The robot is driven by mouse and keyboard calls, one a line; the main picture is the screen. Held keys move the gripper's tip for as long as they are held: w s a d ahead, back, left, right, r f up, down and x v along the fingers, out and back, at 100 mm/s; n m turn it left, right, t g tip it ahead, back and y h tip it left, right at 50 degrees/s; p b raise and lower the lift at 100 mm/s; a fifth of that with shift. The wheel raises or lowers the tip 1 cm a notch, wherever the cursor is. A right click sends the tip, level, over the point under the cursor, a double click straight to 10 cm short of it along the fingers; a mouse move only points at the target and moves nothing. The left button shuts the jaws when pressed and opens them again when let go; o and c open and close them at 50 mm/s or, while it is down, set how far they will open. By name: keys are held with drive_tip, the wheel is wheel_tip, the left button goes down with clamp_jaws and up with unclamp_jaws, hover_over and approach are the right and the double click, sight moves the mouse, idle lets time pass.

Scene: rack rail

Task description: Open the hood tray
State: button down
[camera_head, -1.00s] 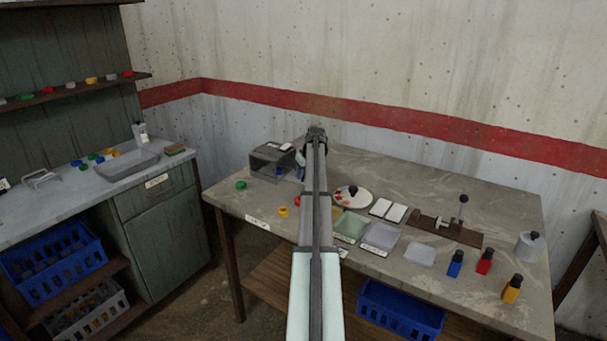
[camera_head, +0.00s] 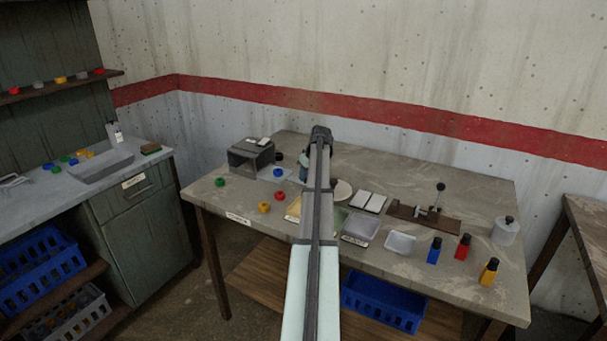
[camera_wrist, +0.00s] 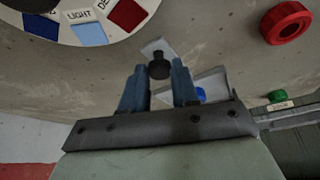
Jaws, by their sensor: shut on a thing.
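The hood (camera_head: 250,155) is a dark grey box at the back left of the bench, with an open front. The hood tray (camera_head: 268,175) is a pale sheet reaching out from the hood's right side, with a blue ring (camera_head: 278,173) on it. In the wrist view the pale tray and blue ring (camera_wrist: 200,94) show partly behind my fingers. My gripper (camera_wrist: 159,85) has its two blue fingers on either side of a black knob (camera_wrist: 159,66) and is shut on it. In the head view my arm hides most of the gripper and the knob.
A red ring (camera_head: 280,196), an orange ring (camera_head: 264,207) and a green ring (camera_head: 220,182) lie left of my arm. A round colour dial (camera_wrist: 85,20) is close by. White tiles, a wooden fixture (camera_head: 425,217) and several small bottles fill the right side.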

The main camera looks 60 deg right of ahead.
drive_tip(key=c, duration=0.8)
unclamp_jaws()
drive_tip(key=shift+c, duration=0.2)
drive_tip(key=v, duration=1.3)
drive_tip(key=shift+s+a+r, duration=0.15)
drive_tip(key=shift+s+r, duration=0.05)
drive_tip(key=shift+r, duration=0.15)
